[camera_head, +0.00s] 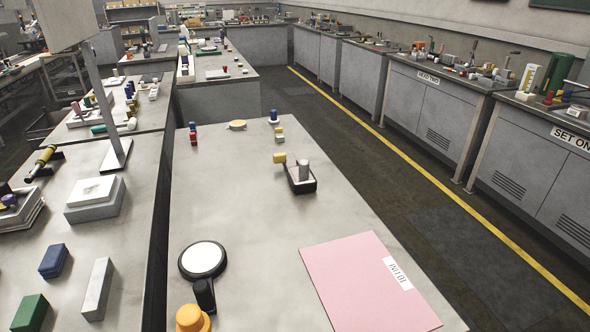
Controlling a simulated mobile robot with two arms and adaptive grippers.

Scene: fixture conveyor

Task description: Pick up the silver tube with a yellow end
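No thing in view is clearly a silver tube with a yellow end. On the middle table, a silver upright cylinder (304,170) stands on a dark-rimmed tray (301,185), with a short yellow piece (279,158) at its left; I cannot tell whether they are joined. A small yellow and grey piece (279,134) is farther back. On the left table, a yellow tube with dark parts (46,155) rests tilted on a dark holder. Neither of my grippers is in view.
A pink sheet (360,285) lies at the middle table's front right. A round white disc with black rim (203,259) and an orange knob (191,319) are at its front left. Blocks lie on the left table (130,250). The middle table's centre is largely clear.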

